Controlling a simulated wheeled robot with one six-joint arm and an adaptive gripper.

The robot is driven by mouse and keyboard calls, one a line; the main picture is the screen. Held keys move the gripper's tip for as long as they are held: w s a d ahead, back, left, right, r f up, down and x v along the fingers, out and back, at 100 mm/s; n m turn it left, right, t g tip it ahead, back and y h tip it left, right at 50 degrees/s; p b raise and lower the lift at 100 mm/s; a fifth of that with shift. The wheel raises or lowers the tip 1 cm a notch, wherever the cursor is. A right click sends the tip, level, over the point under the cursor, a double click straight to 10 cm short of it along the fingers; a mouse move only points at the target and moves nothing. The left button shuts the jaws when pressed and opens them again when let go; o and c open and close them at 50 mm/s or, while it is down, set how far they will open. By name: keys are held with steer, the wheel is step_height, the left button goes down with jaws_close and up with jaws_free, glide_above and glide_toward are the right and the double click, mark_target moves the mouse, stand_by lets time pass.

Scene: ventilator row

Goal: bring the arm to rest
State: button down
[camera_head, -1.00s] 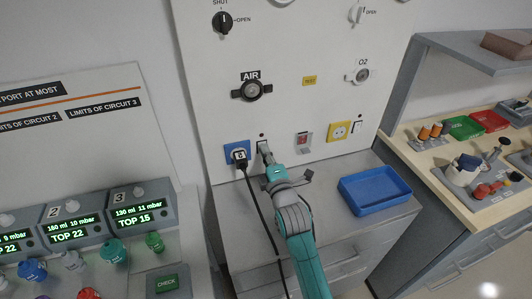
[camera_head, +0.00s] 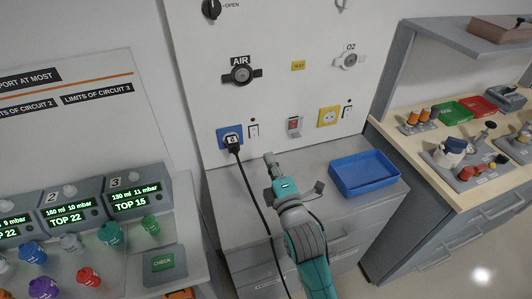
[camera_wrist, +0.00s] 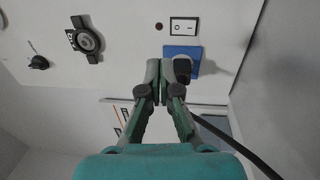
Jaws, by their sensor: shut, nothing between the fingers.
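My gripper (camera_head: 270,160) is shut and empty. In the head view it points up toward the white wall panel (camera_head: 285,100), below and to the right of a rocker switch (camera_head: 254,131), and looks apart from it. In the wrist view the closed fingers (camera_wrist: 160,70) point at the panel, with the blue socket (camera_wrist: 177,50) and its black plug (camera_wrist: 183,69) just beside them and the rocker switch (camera_wrist: 184,27) beyond. My arm stretches out over the grey cabinet top.
A blue tray (camera_head: 363,189) stands on the cabinet to the right of my arm. A black cable (camera_head: 256,198) hangs from the plug, left of my arm. Ventilator units (camera_head: 137,197) stand at left. A bench with parts (camera_head: 398,142) is at right.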

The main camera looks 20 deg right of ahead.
steer(key=shift+s, duration=0.5)
steer(key=s+f+m, duration=0.1)
steer(key=s+f, duration=0.1)
steer(key=s, duration=0.1)
steer(key=s+f+m, duration=0.1)
steer(key=s+f, duration=0.2)
steer(key=s, duration=0.1)
steer(key=s+f+m+g, duration=0.1)
steer(key=s+f+m, duration=0.1)
steer(key=s+f, duration=0.1)
steer(key=shift+s+d+f, duration=0.1)
steer(key=shift+s+d, duration=0.1)
steer(key=shift+s, duration=0.3)
steer(key=s+f+m+g, duration=0.1)
steer(key=s+m, duration=0.6)
steer(key=s, duration=0.9)
steer(key=s+f+m+g, duration=0.1)
steer(key=s+m, duration=0.6)
steer(key=s, duration=1)
steer(key=shift+s+d+f+g, duration=0.15)
steer(key=shift+d+f+g, duration=0.15)
steer(key=shift+g, duration=0.5)
